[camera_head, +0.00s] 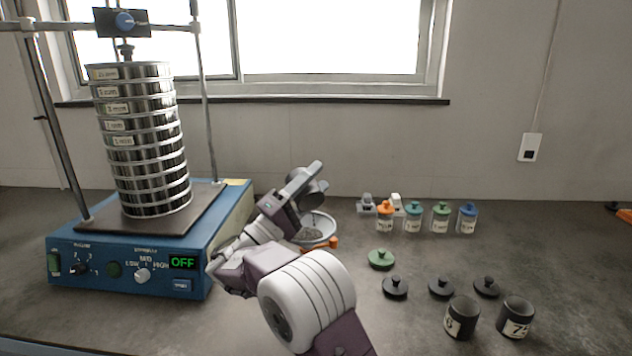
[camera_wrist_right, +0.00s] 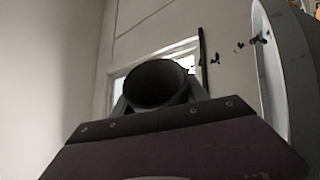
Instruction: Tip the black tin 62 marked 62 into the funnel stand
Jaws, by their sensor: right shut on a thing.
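My right gripper (camera_head: 304,186) is shut on a black tin (camera_head: 311,195), held tilted above the funnel stand (camera_head: 318,226). No label is readable on this tin. In the right wrist view, the tin's dark round mouth (camera_wrist_right: 157,84) sits between the fingers, and dark specks (camera_wrist_right: 240,48) hang in the air to its right. The funnel stand's pale bowl is partly hidden by my gripper and arm; greyish material shows inside it. An orange part shows at its right side. My left gripper is not in view.
The blue sieve shaker (camera_head: 130,260) with its sieve stack stands left, its display reading OFF. Two black tins (camera_head: 461,318) (camera_head: 516,318) stand at the front right, with black lids (camera_head: 441,289) and a green lid (camera_head: 380,259) behind. Several colour-lidded jars (camera_head: 440,218) stand farther back.

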